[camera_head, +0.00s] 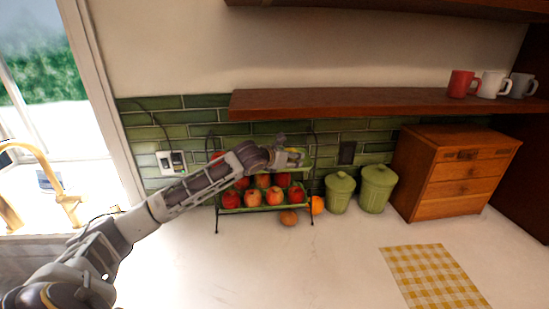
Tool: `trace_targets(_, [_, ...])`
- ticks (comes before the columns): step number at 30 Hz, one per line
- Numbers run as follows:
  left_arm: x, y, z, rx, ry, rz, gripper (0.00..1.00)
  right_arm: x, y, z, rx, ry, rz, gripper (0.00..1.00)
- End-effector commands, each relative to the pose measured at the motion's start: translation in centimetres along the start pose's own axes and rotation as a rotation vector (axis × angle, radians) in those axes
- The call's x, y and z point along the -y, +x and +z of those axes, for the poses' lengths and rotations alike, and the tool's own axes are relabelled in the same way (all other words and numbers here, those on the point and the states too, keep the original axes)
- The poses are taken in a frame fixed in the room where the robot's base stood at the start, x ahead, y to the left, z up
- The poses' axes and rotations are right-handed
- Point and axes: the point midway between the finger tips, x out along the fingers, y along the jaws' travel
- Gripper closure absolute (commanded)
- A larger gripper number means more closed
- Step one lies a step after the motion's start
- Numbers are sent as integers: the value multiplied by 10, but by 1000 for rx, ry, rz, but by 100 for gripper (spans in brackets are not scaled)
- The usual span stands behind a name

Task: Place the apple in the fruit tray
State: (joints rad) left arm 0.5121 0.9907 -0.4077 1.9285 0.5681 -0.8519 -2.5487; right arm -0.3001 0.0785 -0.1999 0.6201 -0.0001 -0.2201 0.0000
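The fruit tray (262,208) is a two-tier green stand with a dark wire frame, standing on the counter against the tiled wall. Several red apples sit in its lower tier, one of them an apple (250,197) near the middle. More red fruit shows behind my arm, partly hidden. My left arm reaches in from the left across the stand. My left gripper (293,157) is at the upper tier, pointing right. Its fingers are too small to tell whether they are open or shut, or hold anything. My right gripper is not in view.
An orange (317,205) and a brownish round item (289,217) lie by the stand. Two green canisters (339,193) and a wooden drawer box (453,172) stand to the right. A wooden shelf (380,102) with mugs overhangs. The front counter is clear beside a yellow checked cloth (434,277).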

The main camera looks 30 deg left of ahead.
Motion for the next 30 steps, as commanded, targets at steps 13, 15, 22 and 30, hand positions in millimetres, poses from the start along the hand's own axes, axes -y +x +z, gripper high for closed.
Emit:
trace_targets(13, [-1, -33, 1, 4, 2, 1, 32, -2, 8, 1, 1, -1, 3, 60])
trace_targets(15, [0, -38, 1, 4, 2, 0, 32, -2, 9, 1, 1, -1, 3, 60])
trace_targets(22, [-1, -53, 2, 6, 2, 2, 32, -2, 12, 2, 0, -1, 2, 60])
trace_targets(30, [0, -70, 2, 6, 2, 1, 32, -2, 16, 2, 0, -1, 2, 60])
